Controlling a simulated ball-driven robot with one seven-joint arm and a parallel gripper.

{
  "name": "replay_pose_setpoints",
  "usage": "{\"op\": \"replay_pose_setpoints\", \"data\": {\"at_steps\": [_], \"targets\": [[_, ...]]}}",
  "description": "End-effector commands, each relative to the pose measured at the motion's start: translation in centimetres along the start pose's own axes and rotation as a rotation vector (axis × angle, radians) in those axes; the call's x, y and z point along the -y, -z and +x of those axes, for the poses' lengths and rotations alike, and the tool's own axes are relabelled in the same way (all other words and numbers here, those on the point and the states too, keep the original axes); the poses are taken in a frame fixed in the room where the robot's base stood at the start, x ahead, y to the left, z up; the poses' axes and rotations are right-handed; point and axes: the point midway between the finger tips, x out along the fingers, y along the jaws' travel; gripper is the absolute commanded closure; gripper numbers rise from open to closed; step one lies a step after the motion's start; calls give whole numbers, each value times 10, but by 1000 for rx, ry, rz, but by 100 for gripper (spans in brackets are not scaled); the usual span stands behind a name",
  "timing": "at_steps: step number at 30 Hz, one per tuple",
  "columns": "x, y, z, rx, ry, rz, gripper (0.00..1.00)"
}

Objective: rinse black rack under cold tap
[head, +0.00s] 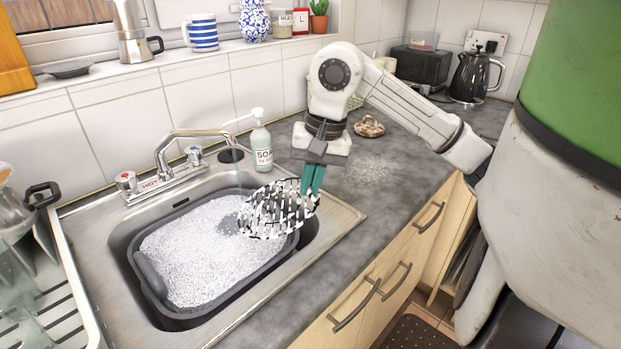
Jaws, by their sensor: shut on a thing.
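My gripper (313,180), with teal fingers, is shut on the black rack (278,208). The rack is an openwork piece streaked with white suds. It is tilted over the right part of the foam-filled grey basin (289,253), to the right of the spout. I cannot tell whether its lower edge touches the foam.
A soap bottle (261,147) stands behind the rack at the sink's back edge. A dish drainer (62,262) with glassware is at the left. A brown-patterned object (369,127) lies on the grey counter (385,180), which is mostly clear right of the sink.

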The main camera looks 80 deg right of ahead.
Motion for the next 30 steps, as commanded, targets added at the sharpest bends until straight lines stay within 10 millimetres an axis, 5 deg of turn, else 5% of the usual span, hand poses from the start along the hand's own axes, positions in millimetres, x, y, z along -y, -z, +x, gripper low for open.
{"op": "replay_pose_setpoints", "data": {"at_steps": [30], "targets": [[67,54,33,1,-1,0,100]]}}
